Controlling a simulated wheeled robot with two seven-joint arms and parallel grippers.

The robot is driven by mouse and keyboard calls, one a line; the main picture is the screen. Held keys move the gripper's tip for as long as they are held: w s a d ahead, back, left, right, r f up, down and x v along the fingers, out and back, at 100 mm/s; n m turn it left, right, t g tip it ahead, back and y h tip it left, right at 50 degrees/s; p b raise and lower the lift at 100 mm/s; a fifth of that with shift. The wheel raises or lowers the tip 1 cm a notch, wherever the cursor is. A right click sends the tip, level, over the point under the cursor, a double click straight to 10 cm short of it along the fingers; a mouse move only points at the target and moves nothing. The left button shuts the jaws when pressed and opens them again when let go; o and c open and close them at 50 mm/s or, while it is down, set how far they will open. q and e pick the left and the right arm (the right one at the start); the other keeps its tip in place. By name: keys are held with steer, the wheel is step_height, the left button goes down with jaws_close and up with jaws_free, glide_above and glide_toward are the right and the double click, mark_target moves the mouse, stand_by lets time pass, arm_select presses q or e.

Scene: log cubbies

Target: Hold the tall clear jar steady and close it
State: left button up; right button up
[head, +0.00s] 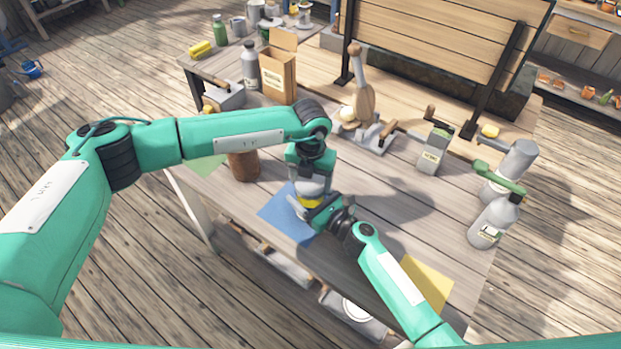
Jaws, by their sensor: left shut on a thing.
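The tall clear jar cannot be made out clearly; my two grippers cover the spot over the blue mat (279,214). A small yellow part (311,202), which looks like the jar's lid, shows just under my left gripper (312,195). My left gripper points down from above and is shut on it. My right gripper (305,208) reaches in from the lower right, low over the blue mat and close beside the yellow part. Its fingers are too small and covered to tell whether they are open or shut, or touch the jar.
A brown jar (244,166) stands left of the blue mat. A yellow mat (427,284) lies at the front right. Grey bottles (494,222) stand at the right edge, a grey carton (434,150) behind. A cardboard box (278,77) stands at the back. The middle right is clear.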

arm_select(q)
steer(key=m, duration=2.7)
steer(key=shift+m, duration=0.4)
steer(key=m, duration=0.4)
steer(key=shift+m, duration=0.3)
steer(key=m, duration=0.4)
steer(key=shift+m, duration=0.3)
steer(key=m, duration=0.6)
steer(key=shift+f, duration=0.1)
